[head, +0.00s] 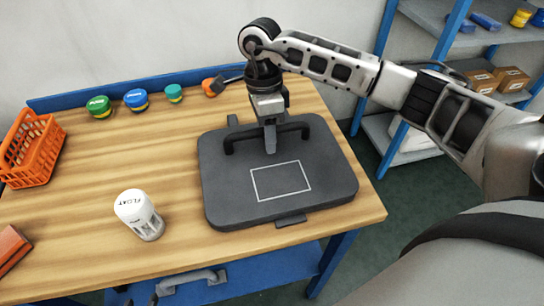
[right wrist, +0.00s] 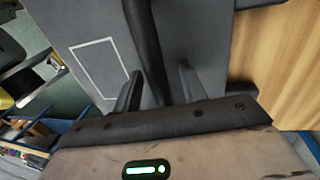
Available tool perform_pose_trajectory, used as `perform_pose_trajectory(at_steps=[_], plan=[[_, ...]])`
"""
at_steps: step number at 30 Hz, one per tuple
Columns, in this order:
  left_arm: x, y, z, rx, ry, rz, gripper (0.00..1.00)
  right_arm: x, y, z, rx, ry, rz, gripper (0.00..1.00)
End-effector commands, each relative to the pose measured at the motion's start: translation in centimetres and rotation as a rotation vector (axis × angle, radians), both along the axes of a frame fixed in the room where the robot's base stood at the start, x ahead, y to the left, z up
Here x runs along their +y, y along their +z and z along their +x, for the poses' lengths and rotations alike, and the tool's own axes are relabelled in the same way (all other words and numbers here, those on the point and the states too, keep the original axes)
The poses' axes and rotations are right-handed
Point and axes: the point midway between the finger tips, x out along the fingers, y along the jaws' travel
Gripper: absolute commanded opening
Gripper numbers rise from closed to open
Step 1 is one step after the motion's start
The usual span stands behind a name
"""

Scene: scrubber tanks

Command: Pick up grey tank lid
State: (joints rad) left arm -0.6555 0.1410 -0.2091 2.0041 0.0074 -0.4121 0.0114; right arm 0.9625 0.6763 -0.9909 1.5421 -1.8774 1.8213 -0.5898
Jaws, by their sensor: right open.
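The grey tank lid (head: 235,185) lies flat on the wooden table, a dark rounded slab with a white rectangle outline on top. Its raised dark bar handle (head: 295,128) runs across the far part. My right gripper (head: 270,145) points down at the middle of the handle and hides part of it. In the right wrist view the handle (right wrist: 143,40) runs between the two fingers of the open gripper (right wrist: 158,85). Whether either finger touches the bar, I cannot tell. My left gripper is not in view.
An orange basket (head: 32,150) is at the table's left. Green (head: 99,107), blue (head: 136,99), teal (head: 174,93) and orange (head: 209,87) pieces line the back. A blue shelf rack (head: 450,30) stands at right.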

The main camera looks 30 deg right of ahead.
Motion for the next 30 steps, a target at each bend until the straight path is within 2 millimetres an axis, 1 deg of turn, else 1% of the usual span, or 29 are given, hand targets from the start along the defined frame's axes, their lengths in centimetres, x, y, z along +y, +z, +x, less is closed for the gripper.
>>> perform_pose_trajectory(at_steps=[2,5,6,7,16,21,23,26,27,30], plan=[[0.0,-0.3,-0.1,0.002,0.001,0.0,0.36,0.0,-0.2,0.0,0.0,0.0,0.0,0.42],[0.0,-0.2,-0.2,0.003,0.001,0.0,0.36,0.0,-0.1,0.0,0.0,0.0,0.0,0.17],[0.0,-0.2,-0.2,0.004,0.0,0.0,0.36,0.0,-0.1,0.0,0.0,0.0,0.0,0.05],[0.0,-0.2,-0.2,0.004,0.0,0.0,0.36,0.0,-0.1,0.0,0.0,0.0,0.0,0.0],[0.0,-0.1,-0.2,0.003,0.001,0.0,0.36,0.0,0.1,0.0,-0.001,0.0,0.001,0.0],[0.0,0.7,-0.2,0.003,0.0,-0.001,0.36,0.0,0.7,0.0,-0.002,0.0,0.001,0.0],[0.0,0.2,-0.1,0.0,0.0,-0.001,0.36,0.0,1.0,0.1,-0.005,0.001,0.001,0.0],[-0.1,-0.5,-0.1,0.002,0.0,-0.002,0.36,0.0,2.6,0.2,-0.01,0.001,0.001,0.0],[-0.1,-0.9,-0.1,0.002,-0.001,-0.004,0.36,0.0,3.5,0.3,-0.011,0.0,0.0,0.0],[-0.2,-0.8,0.0,0.0,-0.004,-0.005,0.36,2.1,6.0,-0.6,-0.01,0.01,0.004,0.0]])
